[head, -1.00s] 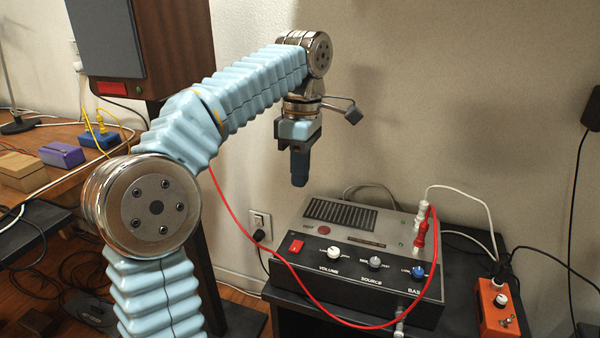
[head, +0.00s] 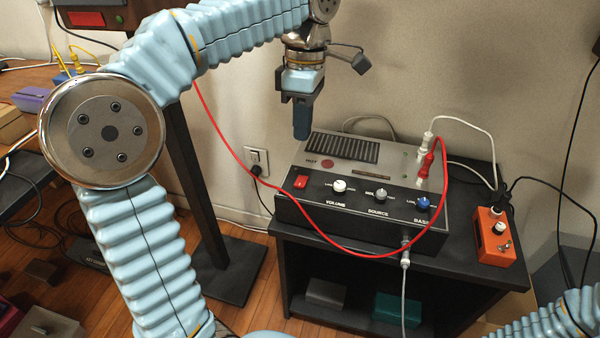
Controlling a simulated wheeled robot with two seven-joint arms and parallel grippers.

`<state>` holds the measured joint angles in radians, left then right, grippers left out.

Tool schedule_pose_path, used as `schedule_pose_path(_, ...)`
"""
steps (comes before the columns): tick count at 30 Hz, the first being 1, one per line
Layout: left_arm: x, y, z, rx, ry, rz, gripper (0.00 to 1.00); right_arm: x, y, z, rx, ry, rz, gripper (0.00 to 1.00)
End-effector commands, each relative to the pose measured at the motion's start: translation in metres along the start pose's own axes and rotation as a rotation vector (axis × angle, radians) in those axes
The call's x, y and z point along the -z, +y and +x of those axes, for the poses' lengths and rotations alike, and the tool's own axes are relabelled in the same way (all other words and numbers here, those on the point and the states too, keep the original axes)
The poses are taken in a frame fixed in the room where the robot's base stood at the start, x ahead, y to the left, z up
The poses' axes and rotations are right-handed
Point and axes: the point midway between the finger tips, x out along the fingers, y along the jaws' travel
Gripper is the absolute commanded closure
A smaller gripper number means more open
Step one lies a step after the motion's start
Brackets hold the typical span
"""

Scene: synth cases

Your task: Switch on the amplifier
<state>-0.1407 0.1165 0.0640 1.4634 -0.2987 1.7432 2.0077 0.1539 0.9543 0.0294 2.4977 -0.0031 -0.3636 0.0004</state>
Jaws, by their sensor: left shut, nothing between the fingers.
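The amplifier (head: 285,208) is a grey-topped box with a black sloping front, standing on a black stand. A red switch (head: 301,182) is at the left end of its front; whether it is on or off I cannot tell. To its right are a white volume knob (head: 339,185), a grey source knob (head: 381,195) and a blue bass knob (head: 422,203). My left gripper (head: 301,134) points down, shut and empty. In the picture it is above the red switch, apart from it, near the amplifier's back left. My right gripper is out of view; part of my right arm shows bottom right.
A red cable (head: 345,250) loops across the amplifier's front from a plug on its right. A grey cable (head: 404,285) hangs from the front edge. An orange box (head: 494,240) stands right of the amplifier. A wall socket (head: 257,160) is behind, left.

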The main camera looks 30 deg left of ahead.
Motion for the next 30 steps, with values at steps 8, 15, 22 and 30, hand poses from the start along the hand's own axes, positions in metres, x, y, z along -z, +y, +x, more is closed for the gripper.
schedule_pose_path(8, 0.001, 0.000, 0.063, 0.002, 0.001, -0.001, 1.00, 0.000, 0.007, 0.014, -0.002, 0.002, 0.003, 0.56)
schedule_pose_path(15, 0.001, 0.000, 0.097, 0.001, 0.000, -0.001, 1.00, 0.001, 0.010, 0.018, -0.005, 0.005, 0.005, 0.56)
schedule_pose_path(22, 0.000, 0.000, 0.107, 0.000, 0.000, -0.001, 1.00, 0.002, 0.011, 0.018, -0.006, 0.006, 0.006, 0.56)
schedule_pose_path(30, 0.000, 0.000, 0.107, -0.001, 0.000, 0.000, 1.00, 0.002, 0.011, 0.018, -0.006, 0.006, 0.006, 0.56)
